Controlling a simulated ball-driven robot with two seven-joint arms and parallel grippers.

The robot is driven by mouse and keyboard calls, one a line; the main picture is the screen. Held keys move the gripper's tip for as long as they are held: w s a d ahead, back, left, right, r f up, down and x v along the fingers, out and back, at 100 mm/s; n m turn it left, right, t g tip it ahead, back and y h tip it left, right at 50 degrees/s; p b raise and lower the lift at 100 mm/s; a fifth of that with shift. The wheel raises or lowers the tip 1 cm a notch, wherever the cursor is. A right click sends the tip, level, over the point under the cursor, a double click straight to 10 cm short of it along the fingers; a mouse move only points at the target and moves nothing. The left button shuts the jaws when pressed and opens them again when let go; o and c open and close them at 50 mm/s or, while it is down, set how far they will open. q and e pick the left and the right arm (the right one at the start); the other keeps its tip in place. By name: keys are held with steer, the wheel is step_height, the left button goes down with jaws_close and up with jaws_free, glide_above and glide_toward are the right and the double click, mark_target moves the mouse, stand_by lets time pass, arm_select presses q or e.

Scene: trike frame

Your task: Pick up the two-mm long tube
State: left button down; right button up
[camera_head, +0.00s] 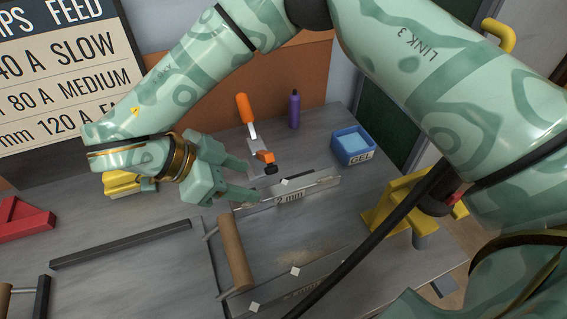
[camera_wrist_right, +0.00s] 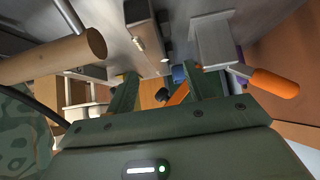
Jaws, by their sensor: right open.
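A grey bar marked "2 mm" (camera_head: 312,187) lies on the workbench, right of the middle of the head view. A small white diamond tag shows at it. My right gripper (camera_head: 252,181) is open, with its fingertips close to the bar's left end. I cannot tell whether they touch it. In the right wrist view, the two green fingers (camera_wrist_right: 165,92) stand apart, with an orange part visible beyond the gap. A long dark bar (camera_head: 120,243) lies on the bench at the left, with no readable marking. My left gripper is not in view.
A brown cylinder (camera_head: 235,250) lies near the gripper. An orange-handled clamp (camera_head: 244,108) stands behind the fingers. A purple bottle (camera_head: 294,110), a blue GEL box (camera_head: 353,147) and a yellow clamp (camera_head: 400,200) stand around the bar. A red triangular piece (camera_head: 25,218) is at the left.

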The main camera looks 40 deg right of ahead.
mark_target(273, 191)
steer(key=shift+x, duration=1.05)
steer(key=shift+s+d+f+b, duration=0.1)
steer(key=shift+d+f+b, duration=0.1)
steer(key=shift+f+b, duration=0.15)
steer(key=b+x, duration=0.2)
steer(key=shift+s+d+f, duration=0.1)
steer(key=shift+s+f, duration=0.2)
steer(key=shift+f, duration=0.1)
steer(key=shift+x, duration=0.95)
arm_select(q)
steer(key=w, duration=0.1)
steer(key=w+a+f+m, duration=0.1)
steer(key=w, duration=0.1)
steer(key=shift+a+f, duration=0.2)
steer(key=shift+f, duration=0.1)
arm_select(e)
steer(key=shift+r, duration=0.3)
steer(key=shift+d, duration=0.1)
jaws_close()
